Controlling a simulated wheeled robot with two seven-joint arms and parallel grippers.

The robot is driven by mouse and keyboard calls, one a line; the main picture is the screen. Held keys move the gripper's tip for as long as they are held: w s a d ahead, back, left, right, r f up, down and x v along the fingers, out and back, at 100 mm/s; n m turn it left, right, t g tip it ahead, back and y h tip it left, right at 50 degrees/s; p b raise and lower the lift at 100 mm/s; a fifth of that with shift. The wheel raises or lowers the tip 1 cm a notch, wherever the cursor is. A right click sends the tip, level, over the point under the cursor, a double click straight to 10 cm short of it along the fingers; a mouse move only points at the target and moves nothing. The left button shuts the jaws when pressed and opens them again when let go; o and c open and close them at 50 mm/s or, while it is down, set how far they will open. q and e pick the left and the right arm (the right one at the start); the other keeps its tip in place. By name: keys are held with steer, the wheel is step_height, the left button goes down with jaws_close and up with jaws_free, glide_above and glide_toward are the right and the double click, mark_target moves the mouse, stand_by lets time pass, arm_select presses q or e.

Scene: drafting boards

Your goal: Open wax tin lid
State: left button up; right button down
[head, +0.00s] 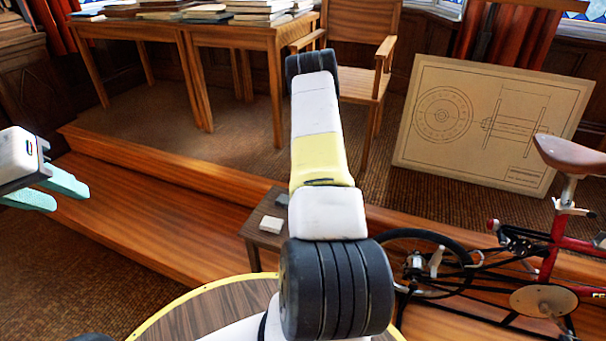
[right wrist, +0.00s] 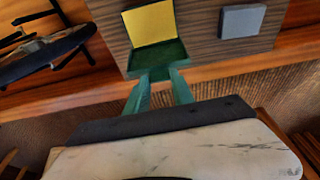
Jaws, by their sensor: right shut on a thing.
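The wax tin (right wrist: 151,24) stands on a small wooden table in the right wrist view. It is square and green-rimmed, with a yellow area inside, and it is open. A dark green panel, which looks like its lid (right wrist: 157,54), is at the side nearest my right gripper (right wrist: 158,75). The teal fingers of that gripper are shut on the lid's near edge. In the head view my right arm hides the right gripper and the tin. My left gripper (head: 52,192) is open and empty at the left edge of the head view, far from the table.
The small table (head: 258,241) also bears a grey block (right wrist: 242,20), close beside the tin. A red bicycle (head: 556,240) stands at the right. A drawing board (head: 482,128) leans behind it. A wooden step (head: 150,215) runs across the floor. Desks with books and a chair are behind.

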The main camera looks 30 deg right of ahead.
steer(key=shift+w+d, duration=0.85)
steer(key=shift+d, duration=0.2)
steer(key=c, duration=1.1)
jaws_free()
steer(key=shift+f, duration=0.1)
steer(key=shift+a, duration=0.1)
steer(key=shift+s, duration=0.1)
steer(key=shift+v, duration=3.85)
